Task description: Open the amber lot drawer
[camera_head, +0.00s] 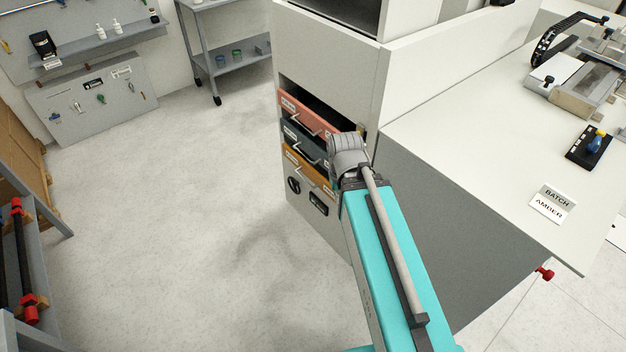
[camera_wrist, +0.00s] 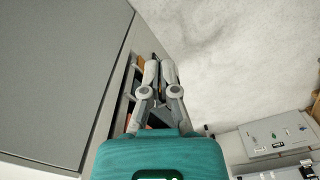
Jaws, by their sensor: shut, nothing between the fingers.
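The amber lot drawer (camera_head: 309,171) is the lowest of three stacked drawers in the white cabinet, under a coral one and a dark green one. Its front has a metal bar handle and looks about flush with the fronts above; my wrist covers its right end. My gripper's fingers are hidden behind my wrist in the head view. In the wrist view my gripper (camera_wrist: 160,63) is shut and empty, with fingertips close beside the drawer fronts. An orange patch (camera_wrist: 139,62) shows just left of the fingertips. I cannot tell whether they touch a handle.
The coral drawer (camera_head: 306,113) has a dark gap above it. The dark green drawer (camera_head: 301,140) is below it. A white worktop (camera_head: 460,120) with a "BATCH AMBER" card (camera_head: 550,204) lies to the right. The floor (camera_head: 170,190) left of the cabinet is clear.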

